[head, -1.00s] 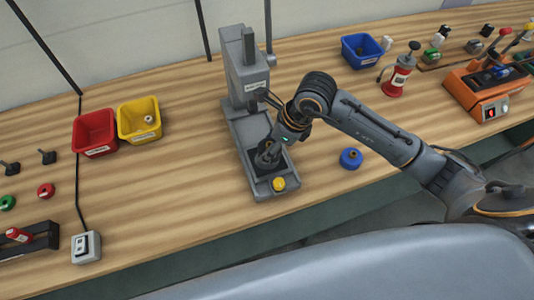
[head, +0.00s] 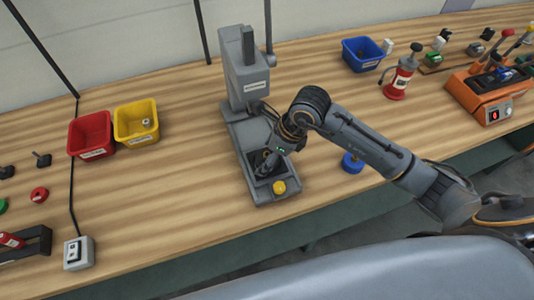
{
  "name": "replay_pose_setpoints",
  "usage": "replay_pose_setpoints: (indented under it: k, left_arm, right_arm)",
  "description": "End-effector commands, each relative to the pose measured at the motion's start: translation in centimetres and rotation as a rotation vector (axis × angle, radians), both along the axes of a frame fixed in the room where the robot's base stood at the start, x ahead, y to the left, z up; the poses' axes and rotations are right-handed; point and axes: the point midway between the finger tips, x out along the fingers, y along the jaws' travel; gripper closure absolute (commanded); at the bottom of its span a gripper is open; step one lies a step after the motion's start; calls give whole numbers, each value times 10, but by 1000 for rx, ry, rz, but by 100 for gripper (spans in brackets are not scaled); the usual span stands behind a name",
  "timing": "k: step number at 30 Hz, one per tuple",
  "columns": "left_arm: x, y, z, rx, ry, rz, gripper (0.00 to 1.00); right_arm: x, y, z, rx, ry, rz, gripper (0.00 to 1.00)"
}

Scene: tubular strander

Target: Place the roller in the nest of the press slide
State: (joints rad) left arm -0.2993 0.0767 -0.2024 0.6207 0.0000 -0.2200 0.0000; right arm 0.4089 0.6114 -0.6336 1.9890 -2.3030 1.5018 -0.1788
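The grey press (head: 246,75) stands mid-bench, with a low base reaching toward me and a yellow button (head: 279,187) at its front end. My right gripper (head: 264,168) points down into the dark recess at the front of this base, where the slide would be. Its fingers are small, dark and partly hidden by my wrist, so I cannot tell whether they are open or shut. No roller can be made out at the fingers. A small grey round part (head: 147,122) lies in the yellow bin (head: 135,133). My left gripper is not in view.
A red bin (head: 92,150) stands beside the yellow one. A blue round part (head: 352,163) sits right of the press, partly behind my arm.

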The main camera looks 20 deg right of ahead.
Motion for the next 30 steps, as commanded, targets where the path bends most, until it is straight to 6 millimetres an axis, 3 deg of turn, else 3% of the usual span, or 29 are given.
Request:
replay_pose_setpoints:
  k: [11, 24, 30]
  left_arm:
    - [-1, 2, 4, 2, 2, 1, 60]
    - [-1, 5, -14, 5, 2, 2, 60]
    - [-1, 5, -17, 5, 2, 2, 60]
  right_arm:
    - [0, -1, 6, -1, -1, 0, 20]
    - [-18, -29, 85, -2, -5, 0, 20]
    - [-24, -37, 108, 0, -1, 0, 20]
